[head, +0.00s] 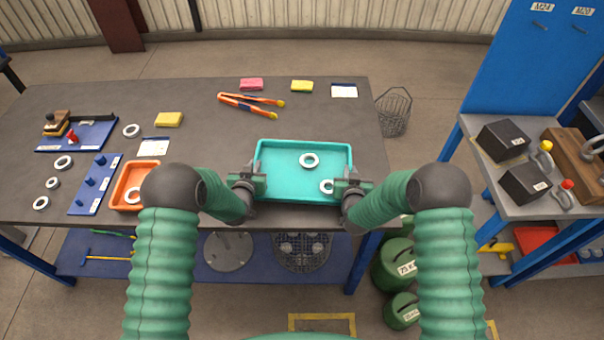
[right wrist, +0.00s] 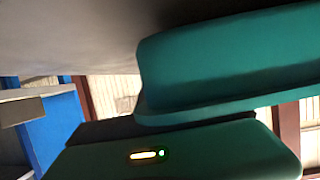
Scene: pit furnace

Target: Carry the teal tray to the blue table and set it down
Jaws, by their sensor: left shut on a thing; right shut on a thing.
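The teal tray (head: 282,181) is over the front right part of the dark-topped table, with two pale rings (head: 309,160) (head: 326,186) in it. My left gripper (head: 257,184) is shut on its left wall, and my right gripper (head: 347,186) is shut on its right wall. In the right wrist view the tray's wall (right wrist: 220,62) is close beside my right gripper's green finger (right wrist: 200,155). I cannot tell whether the tray touches the tabletop. The table with blue legs (head: 451,150) and a grey top stands at the right.
The dark table (head: 200,100) holds orange tongs (head: 250,103), sponges, an orange tray (head: 125,190) and blue fixtures. A wire basket (head: 393,112) and green canisters (head: 395,265) stand between the tables. Black boxes (head: 503,141), shackles and a wooden block (head: 578,160) occupy the right table; its front left top is clear.

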